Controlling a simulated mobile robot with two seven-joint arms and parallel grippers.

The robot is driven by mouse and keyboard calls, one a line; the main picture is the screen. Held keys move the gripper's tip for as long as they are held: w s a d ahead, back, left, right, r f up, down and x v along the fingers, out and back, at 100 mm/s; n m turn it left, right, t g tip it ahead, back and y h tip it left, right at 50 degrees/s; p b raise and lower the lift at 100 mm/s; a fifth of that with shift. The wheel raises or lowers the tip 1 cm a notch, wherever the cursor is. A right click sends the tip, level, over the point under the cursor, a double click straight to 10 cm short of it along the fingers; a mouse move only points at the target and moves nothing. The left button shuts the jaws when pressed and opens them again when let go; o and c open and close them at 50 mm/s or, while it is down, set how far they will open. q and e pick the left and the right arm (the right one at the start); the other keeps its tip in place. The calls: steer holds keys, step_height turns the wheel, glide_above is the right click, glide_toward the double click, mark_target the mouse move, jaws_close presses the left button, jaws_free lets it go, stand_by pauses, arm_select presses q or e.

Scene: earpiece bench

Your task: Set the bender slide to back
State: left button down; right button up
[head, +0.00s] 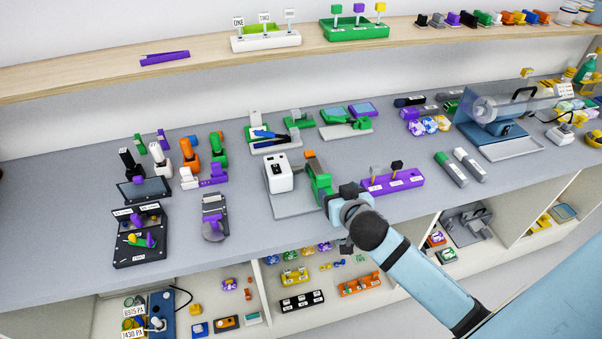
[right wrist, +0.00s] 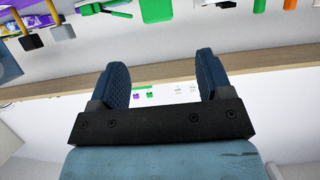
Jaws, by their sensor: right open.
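No readable label marks the bender slide, so I cannot tell for sure which part it is. A device with a white box (head: 279,172), a tall green part (head: 318,178) and an orange top piece (head: 309,154) stands on a grey plate at the middle front of the bench. My right gripper (head: 349,188) is just right of the green part in the head view and partly hides it; contact cannot be told. In the right wrist view the gripper (right wrist: 166,66) has its dark fingers wide apart with nothing between them. My left gripper is not in view.
A purple block (head: 405,181) with two knobbed stems stands close right of the gripper. Behind are trays with green parts (head: 345,131). A purple-and-grey tool (head: 214,218) lies left.

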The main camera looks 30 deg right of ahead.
mark_target(325, 176)
steer(key=p+x, duration=0.1)
steer(key=x, duration=1.1)
steer(key=shift+d+p, duration=0.1)
steer(key=shift+p, duration=0.25)
steer(key=shift+w+d+f, duration=0.15)
steer(key=shift+w+f, duration=0.2)
steer(key=shift+w, duration=0.15)
